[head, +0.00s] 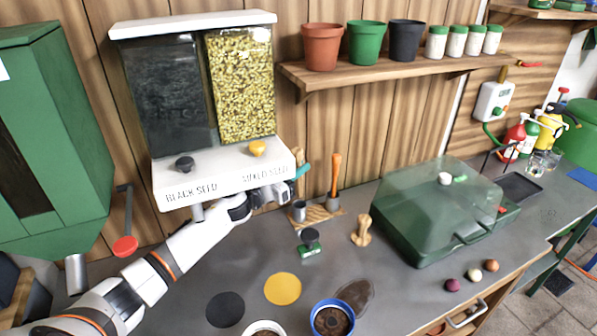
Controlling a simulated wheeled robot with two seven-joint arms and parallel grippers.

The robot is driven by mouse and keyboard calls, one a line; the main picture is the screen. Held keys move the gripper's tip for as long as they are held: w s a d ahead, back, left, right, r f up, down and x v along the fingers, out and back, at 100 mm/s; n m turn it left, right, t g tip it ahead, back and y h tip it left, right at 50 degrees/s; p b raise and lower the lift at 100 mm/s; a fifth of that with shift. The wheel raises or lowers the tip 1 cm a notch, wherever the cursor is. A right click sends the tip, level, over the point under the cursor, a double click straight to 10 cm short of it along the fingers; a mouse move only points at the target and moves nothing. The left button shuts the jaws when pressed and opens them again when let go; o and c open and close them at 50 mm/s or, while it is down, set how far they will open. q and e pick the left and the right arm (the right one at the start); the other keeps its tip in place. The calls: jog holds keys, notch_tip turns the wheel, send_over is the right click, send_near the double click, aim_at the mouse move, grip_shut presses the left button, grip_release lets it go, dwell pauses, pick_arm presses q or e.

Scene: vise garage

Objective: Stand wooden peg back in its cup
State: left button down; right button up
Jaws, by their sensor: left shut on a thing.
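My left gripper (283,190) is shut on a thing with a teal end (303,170). Only that end shows clearly, sticking up to the right beyond the fingers; the rest is hidden by the gripper. The gripper is at the front of the white seed dispenser, above and left of a small wooden stand (318,215) with two grey cups. The left cup (299,211) looks empty. An orange-brown wooden peg (335,174) stands upright in the right cup (332,202). My right gripper is not in view.
The seed dispenser (225,178) overhangs the bench by the gripper. A wooden tamper-like piece (361,231) and a dark-topped stamp (310,242) stand in front of the stand. A green clear-lidded box (430,215) is to the right. Pots (332,320) sit at the front.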

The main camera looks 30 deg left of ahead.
aim_at(297, 190)
pick_arm(q)
jog(key=shift+f+b, duration=0.45)
jog(key=shift+f, duration=0.1)
jog(key=shift+f+b, duration=2.2)
jog(key=shift+f, duration=0.8)
jog(key=c, duration=0.6)
grip_release()
jog(key=shift+c, duration=0.2)
jog(key=shift+s+a, duration=0.2)
jog(key=shift+s, duration=0.3)
jog(key=shift+p+v, duration=1.1)
jog(key=shift+v, duration=1.9)
